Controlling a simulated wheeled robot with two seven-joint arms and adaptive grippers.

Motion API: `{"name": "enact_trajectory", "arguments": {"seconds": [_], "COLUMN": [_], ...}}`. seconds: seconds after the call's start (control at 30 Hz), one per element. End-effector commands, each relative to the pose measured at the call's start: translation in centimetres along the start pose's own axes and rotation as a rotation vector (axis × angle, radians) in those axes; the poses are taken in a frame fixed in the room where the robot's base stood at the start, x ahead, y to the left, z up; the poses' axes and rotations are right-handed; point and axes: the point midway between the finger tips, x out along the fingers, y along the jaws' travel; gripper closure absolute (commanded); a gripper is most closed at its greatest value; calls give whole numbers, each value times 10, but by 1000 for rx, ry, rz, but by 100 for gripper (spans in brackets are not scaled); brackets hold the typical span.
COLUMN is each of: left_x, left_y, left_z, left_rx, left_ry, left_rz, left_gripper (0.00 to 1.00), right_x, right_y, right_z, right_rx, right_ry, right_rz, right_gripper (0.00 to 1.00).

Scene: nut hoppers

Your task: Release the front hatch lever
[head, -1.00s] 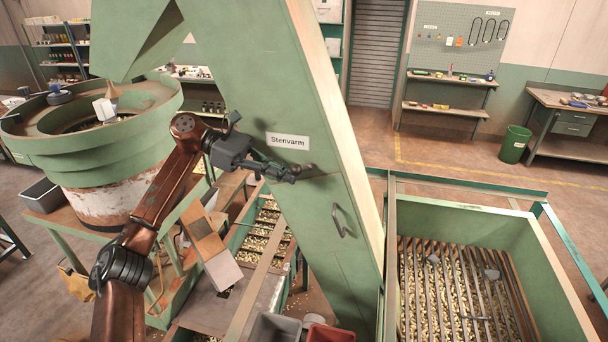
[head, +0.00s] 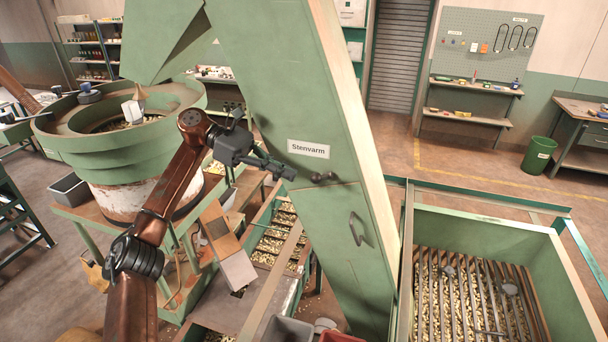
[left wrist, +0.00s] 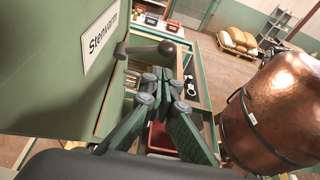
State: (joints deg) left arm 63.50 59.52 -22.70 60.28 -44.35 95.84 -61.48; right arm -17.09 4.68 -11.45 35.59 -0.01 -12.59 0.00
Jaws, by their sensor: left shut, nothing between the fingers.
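The front hatch lever (head: 325,178) is a small dark bar with a rounded knob on the green sloping housing (head: 290,100), just below the "Stenvarm" label (head: 308,149). In the left wrist view the lever (left wrist: 148,49) lies across the top, knob to the right. The hatch panel (head: 325,225) below it looks closed and carries a dark pull handle (head: 357,229). My left gripper (head: 288,172) is shut and empty, its tips left of the lever and apart from it. The fingers (left wrist: 165,80) show shut below the lever in the left wrist view. My right gripper is not visible.
A green bowl feeder (head: 120,150) stands at the left. A green hopper with a bar grate (head: 590,290) is at the lower right. Trays of nuts (head: 285,225), a grey bin (head: 288,330) and a red bin (head: 340,337) lie below the housing.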

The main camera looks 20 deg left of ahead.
Motion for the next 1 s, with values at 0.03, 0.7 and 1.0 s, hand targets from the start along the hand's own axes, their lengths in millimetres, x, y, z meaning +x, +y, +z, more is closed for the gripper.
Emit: {"name": "enact_trajectory", "arguments": {"seconds": [0.03, 0.7, 1.0], "left_x": [-14, -55, -51], "left_y": [0, -5, -7], "left_z": [2, -4, -8], "left_rx": [-4, -5, -16], "left_ry": [-1, -1, -2], "left_rz": [5, 12, 17], "left_gripper": [100, 100, 100], "right_x": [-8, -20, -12], "right_y": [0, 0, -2], "right_z": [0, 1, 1], "right_rx": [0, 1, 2], "right_ry": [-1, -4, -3], "right_rz": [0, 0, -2], "right_gripper": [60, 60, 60]}}
